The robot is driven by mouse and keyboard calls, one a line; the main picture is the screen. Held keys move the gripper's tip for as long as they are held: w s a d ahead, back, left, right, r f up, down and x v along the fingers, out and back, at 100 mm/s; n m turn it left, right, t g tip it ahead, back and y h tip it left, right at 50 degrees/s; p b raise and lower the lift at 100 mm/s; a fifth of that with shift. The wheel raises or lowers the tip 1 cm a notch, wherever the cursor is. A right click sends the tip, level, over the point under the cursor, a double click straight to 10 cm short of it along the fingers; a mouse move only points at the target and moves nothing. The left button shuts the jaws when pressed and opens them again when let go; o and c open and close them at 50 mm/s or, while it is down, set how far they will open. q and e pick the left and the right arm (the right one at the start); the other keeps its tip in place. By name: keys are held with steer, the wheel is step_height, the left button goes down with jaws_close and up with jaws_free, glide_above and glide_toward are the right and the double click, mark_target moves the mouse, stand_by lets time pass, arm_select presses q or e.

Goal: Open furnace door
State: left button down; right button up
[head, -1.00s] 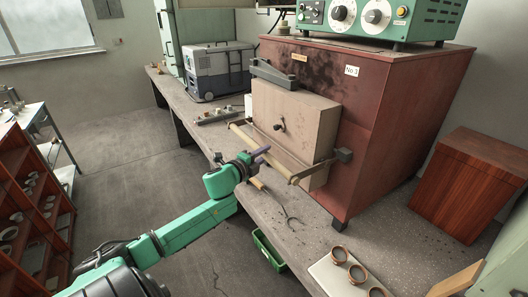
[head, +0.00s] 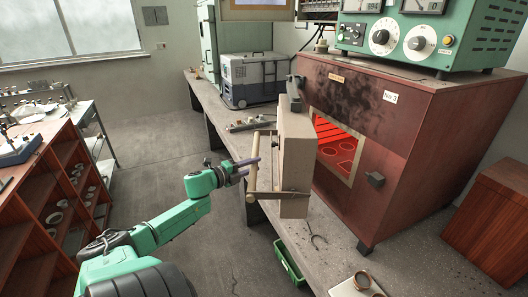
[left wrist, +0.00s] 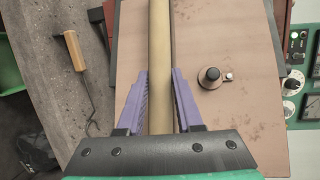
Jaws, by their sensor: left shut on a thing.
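The furnace (head: 400,130) is a red-brown box on the bench, and its glowing orange chamber (head: 336,148) shows through the opening. The furnace door (head: 297,155) is a thick beige block, swung well out from the opening toward the left. A pale bar handle (head: 252,180) runs along its outer face. My left gripper (head: 251,170) is at this handle. In the left wrist view the purple fingers (left wrist: 160,105) are on either side of the handle bar (left wrist: 160,60), shut on it. The door's face with a dark knob (left wrist: 211,77) lies behind. My right gripper is not in view.
A green control box (head: 425,40) sits on the furnace. A grey-blue cooler (head: 252,80) stands further back on the bench. A hooked tool with a wooden handle (left wrist: 74,50) lies on the bench. A green bin (head: 288,262) is below the bench edge.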

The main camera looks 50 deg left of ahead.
arm_select(q)
steer(key=shift+d+r, duration=0.1)
steer(key=shift+r, duration=0.2)
steer(key=c, duration=0.6)
jaws_free()
steer(key=shift+w+f, duration=0.1)
steer(key=shift+w, duration=0.05)
steer(key=s+r, duration=0.1)
steer(key=s, duration=1.3)
steer(key=shift+s+r, duration=0.25)
steer(key=shift+r, duration=0.15)
